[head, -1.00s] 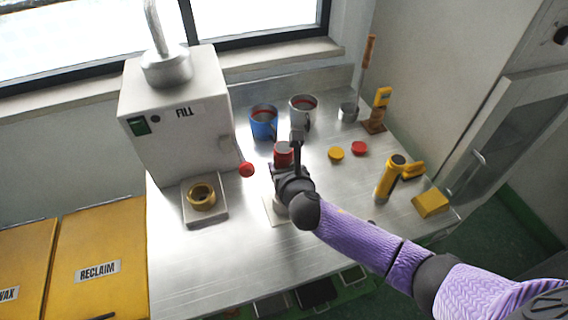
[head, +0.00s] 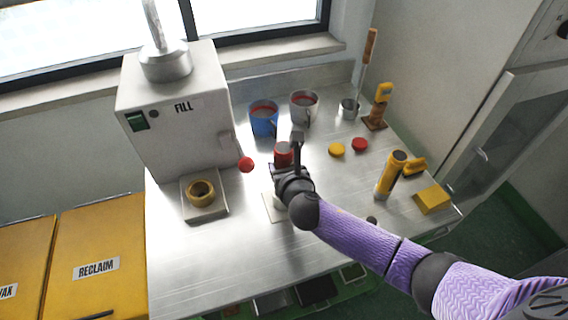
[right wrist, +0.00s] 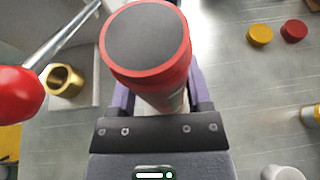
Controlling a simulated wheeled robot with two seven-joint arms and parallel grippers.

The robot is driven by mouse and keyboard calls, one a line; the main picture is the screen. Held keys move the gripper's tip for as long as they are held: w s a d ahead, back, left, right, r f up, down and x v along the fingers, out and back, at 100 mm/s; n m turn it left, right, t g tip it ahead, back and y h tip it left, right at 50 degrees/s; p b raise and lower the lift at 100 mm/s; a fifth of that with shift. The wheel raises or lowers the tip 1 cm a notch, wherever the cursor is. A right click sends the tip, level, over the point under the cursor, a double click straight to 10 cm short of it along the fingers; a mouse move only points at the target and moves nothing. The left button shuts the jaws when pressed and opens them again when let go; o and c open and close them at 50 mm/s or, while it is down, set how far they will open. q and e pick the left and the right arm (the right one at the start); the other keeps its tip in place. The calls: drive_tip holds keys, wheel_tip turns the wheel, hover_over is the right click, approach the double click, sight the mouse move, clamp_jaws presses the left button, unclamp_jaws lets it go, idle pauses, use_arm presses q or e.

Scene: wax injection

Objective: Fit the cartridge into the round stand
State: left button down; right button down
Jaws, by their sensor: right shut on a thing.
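The cartridge (head: 283,156) is a red-rimmed cylinder with a dark grey top, upright in the head view. It fills the upper middle of the right wrist view (right wrist: 148,42). My right gripper (head: 290,168) is shut on it, with a finger on each side in the wrist view (right wrist: 160,98). A round brass holder (head: 201,192), open at the top, sits on a pale plate left of the gripper, apart from the cartridge; it also shows in the wrist view (right wrist: 64,80). The gripper hides the cartridge's lower part in the head view. My left gripper is not in view.
The filling machine (head: 172,120) stands at left, its red-knobbed lever (head: 246,164) between brass holder and cartridge. Blue (head: 264,120) and grey (head: 303,108) mugs stand behind. Yellow (head: 336,149) and red (head: 359,144) discs and a yellow-brown cylinder (head: 390,176) are right. The front table is mostly clear.

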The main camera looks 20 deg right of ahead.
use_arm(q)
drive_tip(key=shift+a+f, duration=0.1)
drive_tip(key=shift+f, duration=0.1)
use_arm(e)
drive_tip(key=shift+f, duration=0.25)
drive_tip(key=shift+f+b, duration=0.4)
drive_tip(key=shift+b, duration=0.05)
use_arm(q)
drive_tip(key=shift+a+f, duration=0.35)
use_arm(e)
drive_tip(key=shift+f, duration=0.1)
use_arm(q)
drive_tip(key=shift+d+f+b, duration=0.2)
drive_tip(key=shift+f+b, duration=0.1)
drive_tip(key=shift+b, duration=0.1)
use_arm(e)
drive_tip(key=shift+f, duration=0.4)
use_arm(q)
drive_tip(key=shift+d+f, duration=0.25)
use_arm(e)
drive_tip(key=shift+f, duration=0.35)
use_arm(q)
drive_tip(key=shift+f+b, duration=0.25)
drive_tip(key=shift+b, duration=0.2)
use_arm(e)
drive_tip(key=shift+f, duration=0.3)
